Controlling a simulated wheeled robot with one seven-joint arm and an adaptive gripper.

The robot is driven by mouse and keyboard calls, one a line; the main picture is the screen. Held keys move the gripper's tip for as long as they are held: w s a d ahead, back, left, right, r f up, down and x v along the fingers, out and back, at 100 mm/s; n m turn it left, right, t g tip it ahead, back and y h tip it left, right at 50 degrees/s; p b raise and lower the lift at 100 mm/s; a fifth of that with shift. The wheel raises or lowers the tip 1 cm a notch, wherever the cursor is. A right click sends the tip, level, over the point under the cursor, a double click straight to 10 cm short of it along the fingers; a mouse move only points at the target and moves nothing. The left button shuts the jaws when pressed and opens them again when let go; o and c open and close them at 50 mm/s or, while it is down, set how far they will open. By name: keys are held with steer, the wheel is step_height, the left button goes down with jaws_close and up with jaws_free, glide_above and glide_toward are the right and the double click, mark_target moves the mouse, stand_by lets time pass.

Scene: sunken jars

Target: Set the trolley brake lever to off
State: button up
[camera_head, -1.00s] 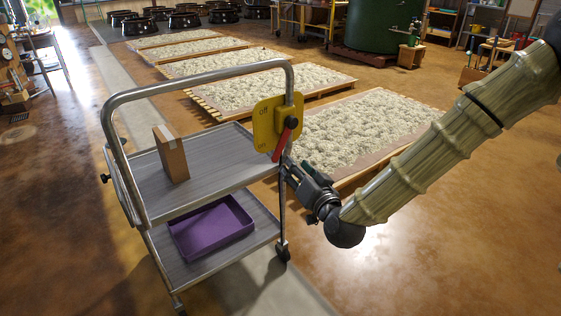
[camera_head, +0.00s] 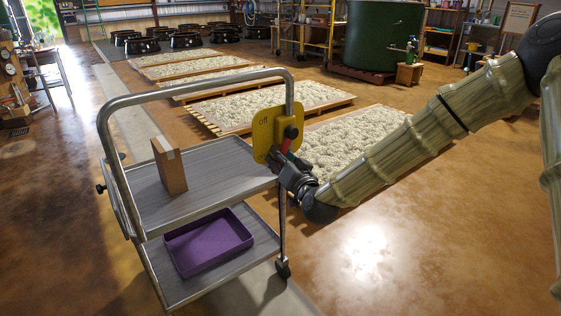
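The trolley (camera_head: 208,196) is a grey metal cart with two shelves and a tubular handle. A yellow brake plate (camera_head: 268,124) is fixed to the handle's right upright, with "off" lettered at its upper left. The red lever (camera_head: 285,146) hangs from a black pivot and slants down and to the left, away from the "off" mark. My gripper (camera_head: 279,159) is at the lever's lower end and hides it, along with the plate's lower corner. I cannot tell whether the fingers are closed on the lever or only beside it.
A cardboard box (camera_head: 170,166) stands on the upper shelf (camera_head: 210,185), and a purple tray (camera_head: 208,242) lies on the lower one. Pallets of pale material (camera_head: 270,106) lie behind the trolley. The floor at the right front is clear.

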steer(key=shift+w+a, duration=0.1)
steer(key=shift+w, duration=0.15)
jaws_close()
steer(key=shift+r+p, duration=0.1)
steer(key=shift+p, duration=0.2)
steer(key=m+p, duration=0.1)
steer(key=s+a+r+m+p, duration=0.1)
steer(key=p, duration=0.1)
steer(key=shift+r+g, duration=0.15)
steer(key=shift+g, duration=0.15)
steer(key=r+m+p, duration=0.1)
steer(key=a+r+m+g+p, duration=0.1)
steer(key=m+p, duration=0.1)
steer(key=shift+s+a+m+p, duration=0.15)
steer(key=shift+s+m+p, duration=0.15)
steer(key=shift+s, duration=0.1)
steer(key=shift+s+a+r+m+p, duration=0.15)
steer(key=shift+r+m+p, duration=0.2)
steer(key=shift+m+p, duration=0.25)
steer(key=shift+s+a+r+m+p, duration=0.15)
steer(key=shift+r+m+p, duration=0.25)
steer(key=shift+m, duration=0.2)
steer(key=shift+a+r+m+g+y+p, duration=0.15)
steer(key=shift+r+m+g+y+p, duration=0.15)
steer(key=shift+r+m+g+p, duration=0.6)
steer(key=shift+m, duration=0.5)
